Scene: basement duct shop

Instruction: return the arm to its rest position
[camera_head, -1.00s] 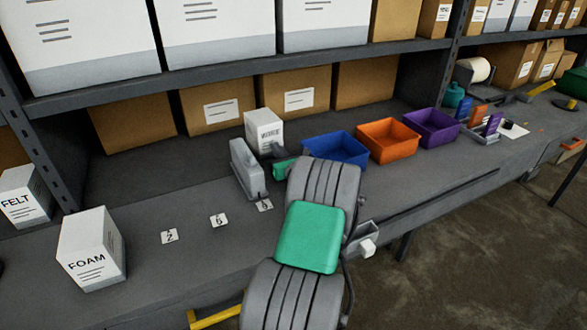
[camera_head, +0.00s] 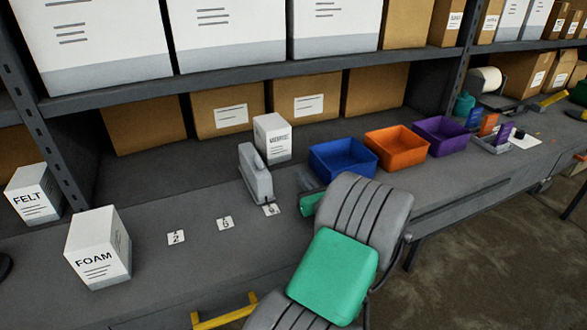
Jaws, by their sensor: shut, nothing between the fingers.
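My arm reaches in from the bottom of the view, with grey ribbed links and a green cover (camera_head: 334,276).
A grey upright tool (camera_head: 255,174) and a white labelled box (camera_head: 272,138) stand left of my gripper. Blue (camera_head: 342,161), orange (camera_head: 396,148) and purple (camera_head: 440,138) bins line the right. A FOAM box (camera_head: 97,248) and number cards sit left. A shelf (camera_head: 300,66) runs above.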

